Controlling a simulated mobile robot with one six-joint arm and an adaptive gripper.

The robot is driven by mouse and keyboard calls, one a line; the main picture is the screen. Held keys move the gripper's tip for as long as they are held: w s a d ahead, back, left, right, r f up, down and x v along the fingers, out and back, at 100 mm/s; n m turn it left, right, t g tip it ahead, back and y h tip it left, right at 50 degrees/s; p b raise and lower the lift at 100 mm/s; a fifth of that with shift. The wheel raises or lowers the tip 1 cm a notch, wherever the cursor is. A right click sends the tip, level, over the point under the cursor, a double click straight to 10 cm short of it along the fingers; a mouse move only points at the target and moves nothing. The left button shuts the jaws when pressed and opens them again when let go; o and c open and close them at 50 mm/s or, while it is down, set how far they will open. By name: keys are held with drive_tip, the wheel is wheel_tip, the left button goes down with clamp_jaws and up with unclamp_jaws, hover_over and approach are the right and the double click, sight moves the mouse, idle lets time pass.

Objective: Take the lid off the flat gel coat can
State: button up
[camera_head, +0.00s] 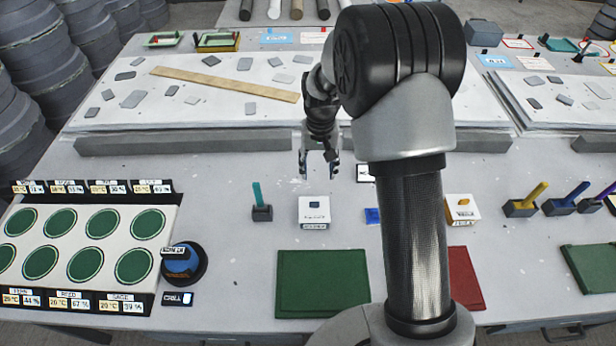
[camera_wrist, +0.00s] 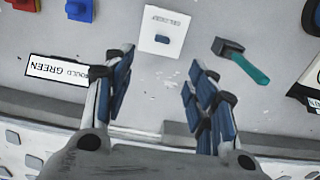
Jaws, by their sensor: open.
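The top appears to be on. My gripper (camera_head: 319,166) is open and empty, above the table and behind the can in the head view. In the wrist view my gripper (camera_wrist: 160,68) has its fingers apart with bare table between them.
A teal-handled tool in a dark block (camera_head: 262,212) stands left of the can. A blue block (camera_head: 372,215) is to its right, a cream box (camera_head: 462,210) beyond my arm. A green mat (camera_head: 322,284) lies in front. A "GREEN" card (camera_wrist: 56,71) shows in the wrist view.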

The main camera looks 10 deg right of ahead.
drive_tip(key=b, duration=0.2)
hover_over(314, 203)
drive_tip(key=f, duration=1.2)
drive_tip(key=shift+s+d+f, duration=0.25)
drive_tip(key=shift+d+f, duration=0.1)
drive_tip(key=shift+w+a+f, duration=0.1)
drive_tip(key=shift+a+f, duration=0.05)
drive_tip(key=shift+f, duration=1.25)
drive_tip(key=shift+w+a+f, duration=0.1)
drive_tip(key=shift+a+f, duration=0.05)
drive_tip(key=shift+f, duration=1.2)
drive_tip(key=shift+c, duration=0.4)
drive_tip(key=c, duration=0.9)
drive_tip(key=shift+r, duration=0.1)
